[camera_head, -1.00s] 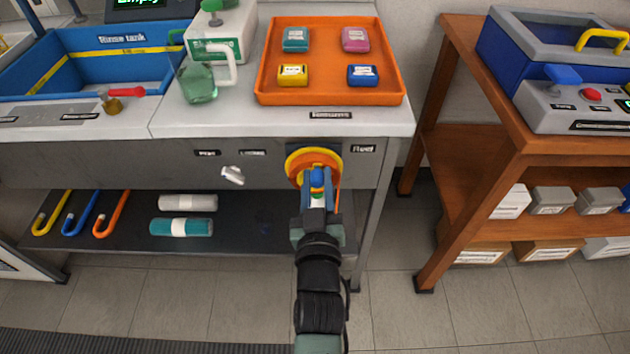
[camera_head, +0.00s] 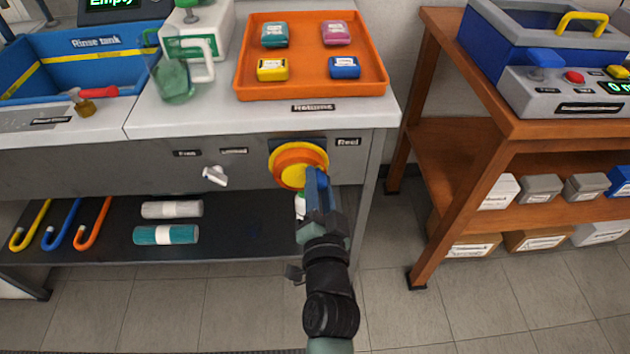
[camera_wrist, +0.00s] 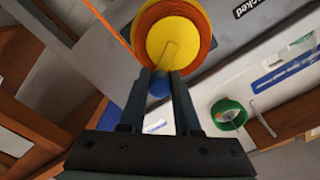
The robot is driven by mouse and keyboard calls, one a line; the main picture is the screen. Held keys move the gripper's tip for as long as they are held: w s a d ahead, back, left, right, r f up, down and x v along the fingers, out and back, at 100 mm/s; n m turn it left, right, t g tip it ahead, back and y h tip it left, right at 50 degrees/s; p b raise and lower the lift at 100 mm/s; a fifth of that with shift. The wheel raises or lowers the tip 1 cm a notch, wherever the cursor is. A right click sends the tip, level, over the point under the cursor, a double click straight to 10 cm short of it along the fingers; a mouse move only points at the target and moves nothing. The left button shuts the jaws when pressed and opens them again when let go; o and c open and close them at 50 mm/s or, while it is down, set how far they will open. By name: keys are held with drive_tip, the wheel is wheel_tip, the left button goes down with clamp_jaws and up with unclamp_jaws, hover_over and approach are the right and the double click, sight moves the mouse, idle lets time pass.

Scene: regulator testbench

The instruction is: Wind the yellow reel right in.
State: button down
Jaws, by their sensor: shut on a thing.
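My gripper (camera_head: 316,178) is at the reel's lower right. In the wrist view my gripper (camera_wrist: 160,80) has its two fingers closed on either side of the blue knob. The knob is hidden in the head view.
A white lever (camera_head: 215,176) is left of the reel, below two labels, one reading "Free". An orange tray (camera_head: 310,92) with several coloured blocks sits on the bench above. A wooden table (camera_head: 510,130) stands to the right. Floor between them is clear.

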drive_tip(key=m, duration=0.2)
drive_tip(key=f+m, duration=0.2)
drive_tip(key=m, duration=0.1)
drive_tip(key=shift+d+m, duration=0.2)
drive_tip(key=shift+m, duration=0.1)
drive_tip(key=m, duration=0.2)
drive_tip(key=f+m, duration=0.1)
drive_tip(key=m, duration=0.2)
drive_tip(key=shift+a+f+m+b, duration=0.25)
drive_tip(key=shift+f+m+b, duration=0.1)
drive_tip(key=shift+m+b, duration=0.05)
drive_tip(key=c, duration=0.6)
unclamp_jaws()
drive_tip(key=shift+s+b, duration=1.15)
drive_tip(key=shift+s, duration=5.35)
